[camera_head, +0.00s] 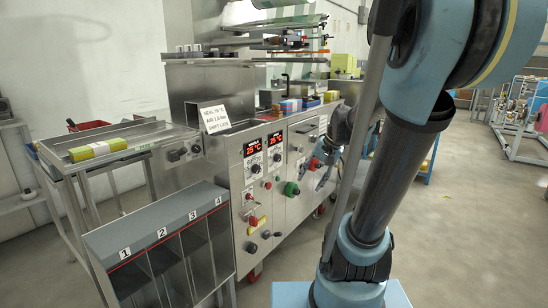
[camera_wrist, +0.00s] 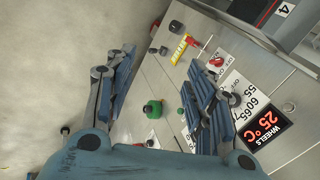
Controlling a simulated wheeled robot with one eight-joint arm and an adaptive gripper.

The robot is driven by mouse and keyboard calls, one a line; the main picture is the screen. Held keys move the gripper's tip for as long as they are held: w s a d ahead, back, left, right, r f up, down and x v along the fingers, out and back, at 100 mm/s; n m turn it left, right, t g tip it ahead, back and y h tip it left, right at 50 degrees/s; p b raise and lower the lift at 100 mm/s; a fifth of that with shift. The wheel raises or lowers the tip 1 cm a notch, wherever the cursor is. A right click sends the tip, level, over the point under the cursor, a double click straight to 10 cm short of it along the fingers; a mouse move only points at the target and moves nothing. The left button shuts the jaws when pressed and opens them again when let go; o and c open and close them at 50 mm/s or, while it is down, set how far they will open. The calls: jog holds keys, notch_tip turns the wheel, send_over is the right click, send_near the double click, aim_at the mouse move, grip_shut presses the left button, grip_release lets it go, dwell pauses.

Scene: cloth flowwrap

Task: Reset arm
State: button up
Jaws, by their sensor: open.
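My arm rises on the right of the head view and reaches back down toward the front panel of the steel wrapping machine (camera_head: 190,85). My gripper (camera_head: 319,172) is beside the panel in the head view, its fingers near a red knob (camera_head: 315,163). In the wrist view my gripper (camera_wrist: 161,60) has its two blue fingers spread apart with nothing between them. A green knob (camera_wrist: 152,108) shows between the fingers in that view, on the panel behind; whether they touch the panel is unclear.
Red displays (camera_head: 252,147) reading 25 °C sit on the panel. A numbered bin rack (camera_head: 160,235) stands front left. A yellow-green pack (camera_head: 97,150) lies on the left infeed tray (camera_head: 150,137). Small boxes (camera_head: 290,105) sit on the machine.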

jog(key=s+d+f+n+h, duration=0.2)
jog(key=s+f, duration=0.2)
jog(key=s, duration=0.4)
jog(key=s+d+f+n+h, duration=0.2)
jog(key=s+d+f, duration=0.1)
jog(key=s, duration=0.5)
jog(key=shift+s+d+f+n+g, duration=0.2)
jog(key=shift+s+f+n+g, duration=0.1)
jog(key=shift+f, duration=0.3)
